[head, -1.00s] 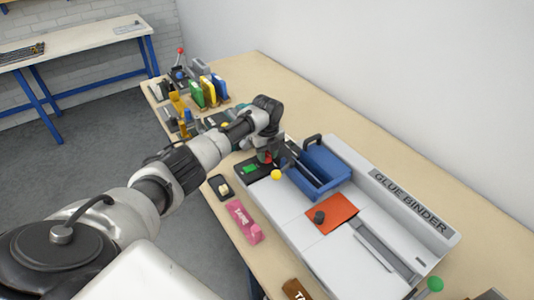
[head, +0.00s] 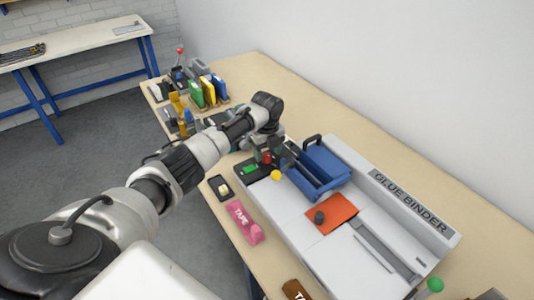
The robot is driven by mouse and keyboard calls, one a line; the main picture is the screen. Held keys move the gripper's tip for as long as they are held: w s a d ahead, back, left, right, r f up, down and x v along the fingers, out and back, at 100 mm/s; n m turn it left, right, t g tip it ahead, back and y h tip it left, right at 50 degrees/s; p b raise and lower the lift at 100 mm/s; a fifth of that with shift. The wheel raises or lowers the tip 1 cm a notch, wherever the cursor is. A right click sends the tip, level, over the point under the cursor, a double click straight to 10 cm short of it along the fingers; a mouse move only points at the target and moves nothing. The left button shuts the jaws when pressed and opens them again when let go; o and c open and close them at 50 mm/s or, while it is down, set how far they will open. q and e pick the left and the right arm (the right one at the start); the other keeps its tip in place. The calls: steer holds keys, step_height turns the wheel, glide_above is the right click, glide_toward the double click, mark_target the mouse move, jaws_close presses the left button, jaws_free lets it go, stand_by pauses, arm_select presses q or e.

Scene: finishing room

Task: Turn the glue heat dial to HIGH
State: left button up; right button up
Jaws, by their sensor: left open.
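The glue binder (head: 415,204) is a long light-grey machine on the bench, with its name on the back wall. At its far left end is a dark control panel (head: 242,168) with a green display (head: 250,170) and a red knob (head: 266,157). My left gripper (head: 274,154) is open and points down over this panel, close to the red knob; I cannot tell whether it touches anything. I cannot make out the heat dial or its marks, as my gripper and wrist cover part of the panel. My right gripper is not in view.
A blue clamp (head: 322,168) and a yellow ball knob (head: 276,175) are close to my gripper. An orange plate (head: 334,212) bears a dark knob. A pink tape holder (head: 243,220) lies in front. Several coloured binders (head: 208,91) stand behind. The bench's right rear is clear.

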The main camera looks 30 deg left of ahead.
mark_target(267, 155)
arm_select(q)
step_height(267, 155, up, 10)
steer(key=b, duration=0.1)
steer(key=shift+f, duration=0.2)
stand_by(0.5)
